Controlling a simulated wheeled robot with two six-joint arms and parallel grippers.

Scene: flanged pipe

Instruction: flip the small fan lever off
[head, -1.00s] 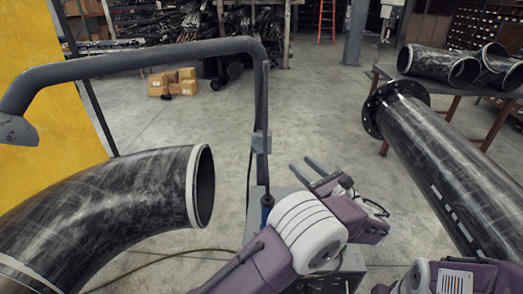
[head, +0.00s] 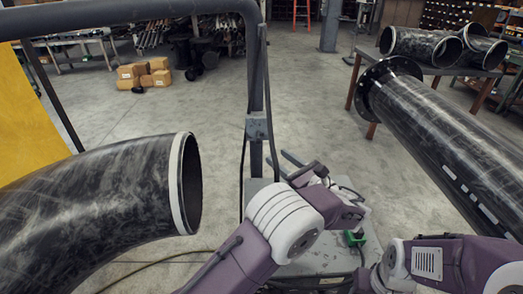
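I cannot make out the small fan lever in the head view. A grey post (head: 255,90) with a small grey box (head: 257,127) on it rises from a grey cabinet-like unit (head: 252,190). My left arm crosses in front of much of that unit. My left gripper (head: 284,162) is above the unit, to the right of the post. Its two grey fingers point up and left, apart, with nothing seen between them. A green part (head: 355,238) shows on the unit, right of my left forearm. My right arm is at the bottom right; its gripper is not visible.
A large black bent pipe (head: 90,205) fills the left, its open end near the post. A long flanged pipe (head: 455,140) slants across the right. More pipes (head: 420,45) lie on a table.

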